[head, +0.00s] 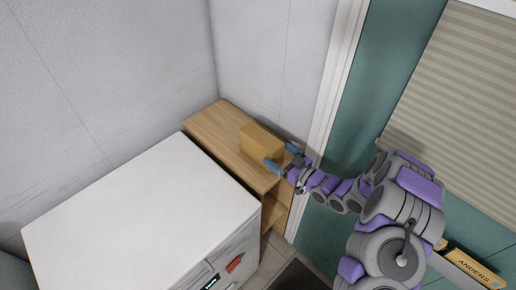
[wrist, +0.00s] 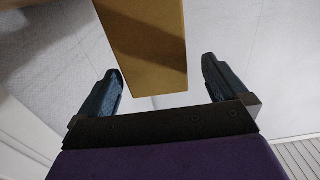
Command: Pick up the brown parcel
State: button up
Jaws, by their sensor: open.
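The brown parcel (head: 259,143) is a box standing on a wooden cabinet (head: 207,122) in the corner, close to the wall. My gripper (head: 281,159) is at the near right end of the parcel, its blue fingers spread apart. Nothing is held.
A white-topped appliance (head: 140,215) stands left of the cabinet. Walls close in behind and to the right of the cabinet. A white door frame (head: 335,85) and a green wall with a striped blind (head: 460,90) are at right. A yellow box (head: 468,268) lies at lower right.

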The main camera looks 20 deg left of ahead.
aim_at(267, 146)
jog(key=shift+w, duration=0.25)
jog(key=x, duration=0.3)
jog(key=b+x, duration=0.1)
jog(key=x, duration=0.1)
jog(key=shift+s+a+f, duration=0.15)
jog(key=shift+s+a, duration=0.1)
jog(key=shift+w+a, duration=0.25)
jog(key=shift+w+d, duration=0.15)
jog(key=shift+d, duration=0.1)
jog(key=shift+a, duration=0.45)
jog(key=c, duration=0.5)
jog(key=shift+d, duration=0.3)
jog(key=c, duration=0.8)
jog(key=shift+a, duration=0.1)
jog(key=shift+c, duration=0.2)
jog(key=shift+r, duration=0.2)
